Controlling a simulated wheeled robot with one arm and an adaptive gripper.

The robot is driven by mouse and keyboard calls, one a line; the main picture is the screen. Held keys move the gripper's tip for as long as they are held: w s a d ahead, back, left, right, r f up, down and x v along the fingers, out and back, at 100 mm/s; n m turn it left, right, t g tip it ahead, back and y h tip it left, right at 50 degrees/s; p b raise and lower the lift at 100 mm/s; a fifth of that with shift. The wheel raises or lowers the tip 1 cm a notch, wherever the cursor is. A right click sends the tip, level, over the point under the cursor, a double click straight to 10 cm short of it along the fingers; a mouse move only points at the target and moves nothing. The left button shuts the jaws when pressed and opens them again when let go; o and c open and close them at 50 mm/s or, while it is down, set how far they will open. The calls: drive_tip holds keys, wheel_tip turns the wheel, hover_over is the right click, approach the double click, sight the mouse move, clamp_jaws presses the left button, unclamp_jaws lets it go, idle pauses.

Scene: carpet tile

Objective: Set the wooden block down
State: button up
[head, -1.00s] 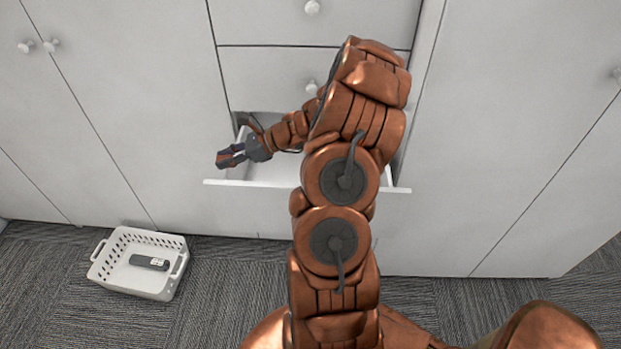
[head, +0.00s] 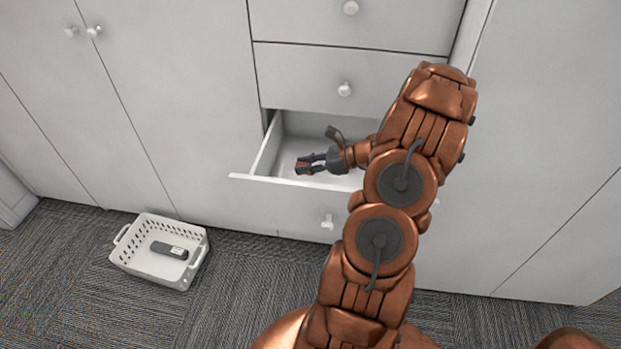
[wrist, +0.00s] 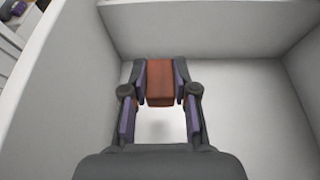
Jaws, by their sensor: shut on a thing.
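The wooden block (wrist: 159,82) is reddish-brown and sits between the two fingertips of my gripper (wrist: 160,88) in the wrist view. My gripper is shut on it. In the head view my gripper (head: 311,163) reaches from the right into the open drawer (head: 262,180), with the block (head: 305,168) at its tips. In the wrist view the drawer's pale walls (wrist: 200,28) stand around the gripper. A shadow lies on the drawer floor below the fingers. I cannot tell whether the block touches the floor.
A white basket (head: 140,268) with a dark device (head: 169,250) in it stands on the grey carpet at left. Closed drawers (head: 350,60) with round knobs are above the open one. Cabinet doors flank it. The drawer floor in view is bare.

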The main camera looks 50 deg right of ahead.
drive_tip(key=shift+f+p, duration=0.45)
drive_tip(key=shift+f, duration=2.5)
drive_tip(key=shift+f, duration=0.65)
drive_tip(key=o, duration=0.8)
drive_tip(key=shift+r, duration=0.1)
